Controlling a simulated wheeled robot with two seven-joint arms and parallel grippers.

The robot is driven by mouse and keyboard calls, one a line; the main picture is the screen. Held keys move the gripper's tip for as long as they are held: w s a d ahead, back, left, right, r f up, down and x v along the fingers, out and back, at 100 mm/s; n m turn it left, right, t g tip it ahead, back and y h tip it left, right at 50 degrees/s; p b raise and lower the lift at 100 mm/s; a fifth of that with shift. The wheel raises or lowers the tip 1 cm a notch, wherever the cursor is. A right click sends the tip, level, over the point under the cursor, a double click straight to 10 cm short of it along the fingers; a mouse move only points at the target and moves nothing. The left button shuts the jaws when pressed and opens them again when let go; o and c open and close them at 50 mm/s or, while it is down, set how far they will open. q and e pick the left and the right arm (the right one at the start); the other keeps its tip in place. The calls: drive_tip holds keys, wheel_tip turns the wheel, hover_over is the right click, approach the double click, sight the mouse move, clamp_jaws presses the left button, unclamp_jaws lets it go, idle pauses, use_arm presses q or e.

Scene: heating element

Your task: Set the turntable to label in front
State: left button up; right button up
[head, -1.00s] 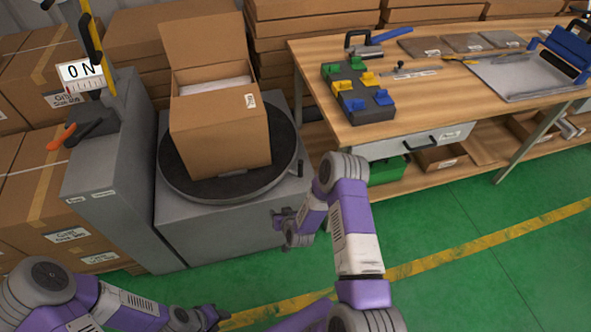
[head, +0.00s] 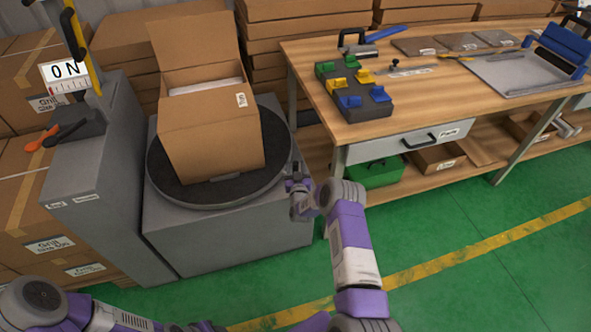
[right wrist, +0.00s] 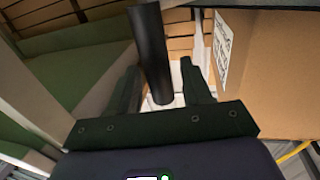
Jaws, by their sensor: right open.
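The turntable is a round dark disc (head: 222,195) on a grey pedestal (head: 220,245). The box (right wrist: 275,80) and label (right wrist: 221,50) also show at the right of the right wrist view. My right gripper (head: 297,182) is at the disc's right edge. In the right wrist view, a dark cylindrical post (right wrist: 153,55) stands between the open fingers (right wrist: 158,85); contact is unclear. My left gripper (head: 205,327) is barely visible at the bottom edge.
A grey cabinet (head: 100,190) with a lever and an "ON" sign (head: 65,73) stands left. A wooden workbench (head: 420,110) with tools is at the right, a green case (head: 378,173) below its drawer. Stacked cartons line the back. Green floor is clear in front.

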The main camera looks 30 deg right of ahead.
drive_tip(key=shift+w, duration=0.15)
drive_tip(key=shift+c, duration=0.4)
clamp_jaws()
